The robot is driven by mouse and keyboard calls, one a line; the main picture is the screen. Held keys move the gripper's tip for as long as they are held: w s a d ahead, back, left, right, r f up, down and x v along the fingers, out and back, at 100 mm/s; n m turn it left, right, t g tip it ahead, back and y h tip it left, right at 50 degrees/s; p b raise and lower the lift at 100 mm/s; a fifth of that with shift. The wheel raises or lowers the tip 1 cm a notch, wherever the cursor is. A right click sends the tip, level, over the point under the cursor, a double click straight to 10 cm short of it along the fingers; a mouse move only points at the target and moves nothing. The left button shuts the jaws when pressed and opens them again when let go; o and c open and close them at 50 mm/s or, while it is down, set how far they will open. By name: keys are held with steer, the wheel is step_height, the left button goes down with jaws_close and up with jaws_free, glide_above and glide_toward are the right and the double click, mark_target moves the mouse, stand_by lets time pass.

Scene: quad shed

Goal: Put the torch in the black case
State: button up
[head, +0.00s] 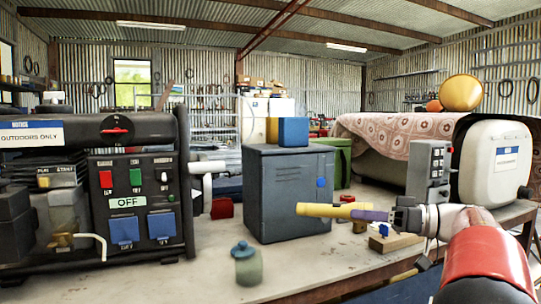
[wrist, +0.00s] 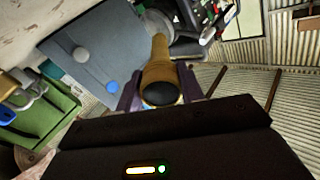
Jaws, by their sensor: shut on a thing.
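The yellow torch (head: 328,210) is held level above the bench, in front of the grey-blue metal cabinet (head: 290,195). My gripper (head: 368,214), with purple fingers, is shut on it near its right end in the head view. The wrist view shows the tan-yellow torch (wrist: 160,68) between the purple fingers of my gripper (wrist: 158,92), its dark round end towards the camera and its far end pointing away. I cannot make out a black case for certain in either view.
A black-framed machine (head: 128,205) with switches fills the left of the bench (head: 190,275). A lidded jar (head: 247,266) stands near the front edge. A red block (head: 222,208), wooden block (head: 395,242), grey switch box (head: 428,172) and white container (head: 490,165) stand around.

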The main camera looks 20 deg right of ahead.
steer(key=w+a+f, duration=0.3)
steer(key=w+a, duration=0.1)
steer(key=w+a+f+b, duration=0.1)
steer(key=w+a+f, duration=0.1)
steer(key=w, duration=0.1)
steer(key=shift+a+f, duration=0.35)
steer(key=shift+a, duration=0.05)
steer(key=w+a+f, duration=0.2)
steer(key=a, duration=0.1)
steer(key=shift+w+f, duration=0.4)
steer(key=shift+f, duration=0.1)
